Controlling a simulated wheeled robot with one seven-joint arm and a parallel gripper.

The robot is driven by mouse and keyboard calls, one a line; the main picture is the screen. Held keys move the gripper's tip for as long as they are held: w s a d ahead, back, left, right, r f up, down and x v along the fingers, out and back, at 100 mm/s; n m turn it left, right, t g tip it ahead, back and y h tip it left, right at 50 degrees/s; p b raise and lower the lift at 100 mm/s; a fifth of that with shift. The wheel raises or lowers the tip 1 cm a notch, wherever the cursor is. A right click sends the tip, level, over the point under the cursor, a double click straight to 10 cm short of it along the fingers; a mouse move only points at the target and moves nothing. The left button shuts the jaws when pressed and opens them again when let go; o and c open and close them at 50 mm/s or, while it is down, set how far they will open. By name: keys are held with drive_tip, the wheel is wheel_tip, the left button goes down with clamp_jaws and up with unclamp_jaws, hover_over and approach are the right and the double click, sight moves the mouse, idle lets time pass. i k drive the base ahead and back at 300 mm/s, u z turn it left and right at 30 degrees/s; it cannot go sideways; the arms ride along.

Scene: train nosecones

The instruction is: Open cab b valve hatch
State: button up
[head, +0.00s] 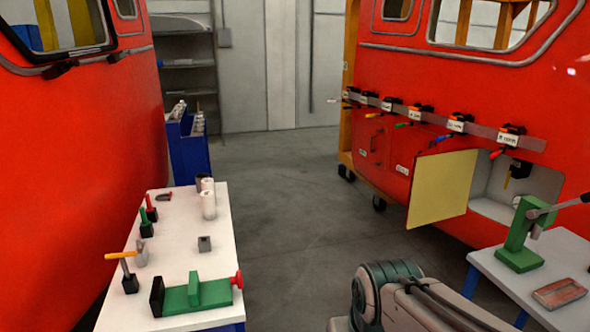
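A red train nosecone (480,90) stands on the right. Low on its side, a hatch door with a pale yellow inner face (442,188) hangs swung outward. Beside it is an open, light-lined recess (528,190) with a dark valve-like part with a yellow handle (517,172) in it. Left of the door is a shut red panel (376,145) with a small label and dark latches. The labels are too small to read, so I cannot tell which cab this is. Part of my arm shows at the bottom centre; my gripper is not in view.
A grey table (500,282) with a green press (522,235) stands before the recess. A white table (185,245) with a green vise (195,294) stands left, beside another red nosecone (80,150). Grey floor (310,200) between is clear.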

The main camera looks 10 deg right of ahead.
sight(408, 141)
drive_tip(key=z, duration=0.45)
drive_tip(key=i, duration=1.7)
drive_tip(key=z, duration=0.25)
drive_tip(key=i, duration=2.05)
drive_tip(key=u, duration=0.2)
